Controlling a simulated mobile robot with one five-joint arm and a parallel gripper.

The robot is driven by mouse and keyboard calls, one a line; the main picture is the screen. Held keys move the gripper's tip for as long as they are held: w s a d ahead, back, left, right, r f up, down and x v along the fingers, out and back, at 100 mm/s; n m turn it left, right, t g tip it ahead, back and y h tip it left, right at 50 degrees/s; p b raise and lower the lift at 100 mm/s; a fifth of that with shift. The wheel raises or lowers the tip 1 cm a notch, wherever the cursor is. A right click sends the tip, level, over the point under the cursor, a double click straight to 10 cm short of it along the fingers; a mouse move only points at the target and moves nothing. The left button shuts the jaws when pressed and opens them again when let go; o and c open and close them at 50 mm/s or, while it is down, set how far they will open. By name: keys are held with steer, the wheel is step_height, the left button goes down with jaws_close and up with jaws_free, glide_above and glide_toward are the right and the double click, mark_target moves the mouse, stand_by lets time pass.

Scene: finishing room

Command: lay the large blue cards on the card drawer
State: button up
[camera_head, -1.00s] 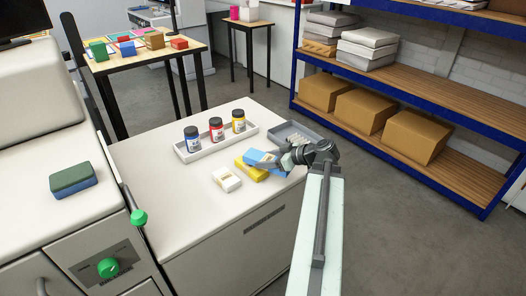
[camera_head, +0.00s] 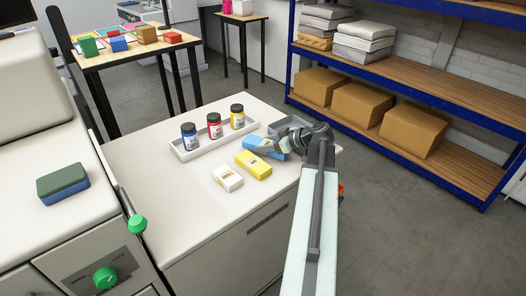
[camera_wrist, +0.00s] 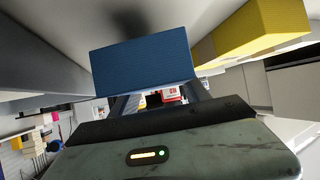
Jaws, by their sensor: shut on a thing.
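The large blue cards (camera_head: 258,143) are a blue block with a pale label, near the right end of the white counter (camera_head: 150,160). My gripper (camera_head: 274,150) is shut on them from the right. In the wrist view the blue cards (camera_wrist: 143,62) fill the space in front of my fingers. I cannot tell whether they are clear of the counter. A grey tray (camera_head: 283,125), perhaps the card drawer, lies just behind my gripper, which partly hides it.
A yellow pack (camera_head: 254,165) and a white pack (camera_head: 227,178) lie in front of the blue cards. A white tray (camera_head: 181,153) with blue, red and yellow jars stands behind them. A green and blue block (camera_head: 62,184) lies on the machine at left.

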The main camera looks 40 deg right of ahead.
step_height(320, 180, down, 2)
steer(key=shift+f+b, duration=0.15)
steer(key=shift+b, duration=0.3)
steer(key=shift+a+r, duration=0.15)
steer(key=shift+r, duration=0.1)
steer(key=shift+w+f, duration=0.1)
steer(key=shift+f, duration=0.05)
steer(key=o, duration=1.4)
steer(key=shift+c, duration=0.2)
